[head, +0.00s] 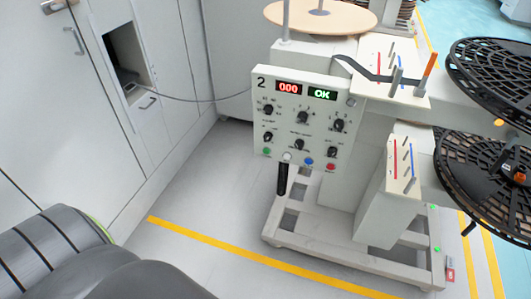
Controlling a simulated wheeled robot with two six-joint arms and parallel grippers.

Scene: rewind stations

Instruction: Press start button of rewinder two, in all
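Rewinder two (357,140) stands right of centre in the head view. Its tilted control panel (285,120) carries the number 2, a red display (288,88) reading 000 and a green display (321,94) reading OK. Several black knobs sit below the displays. Along the panel's lower edge are a green button (265,152), a white button (287,156), a blue button (308,162) and a red button (330,167). The button labels are too small to read. Neither of my grippers is in view.
Black reels (490,185) stick out at the right. A tan disc (320,14) lies on top at the back. Grey-white cabinets (60,100) line the left, with a thin cable (185,100) reaching toward the machine. Yellow floor tape (240,255) crosses the clear floor in front.

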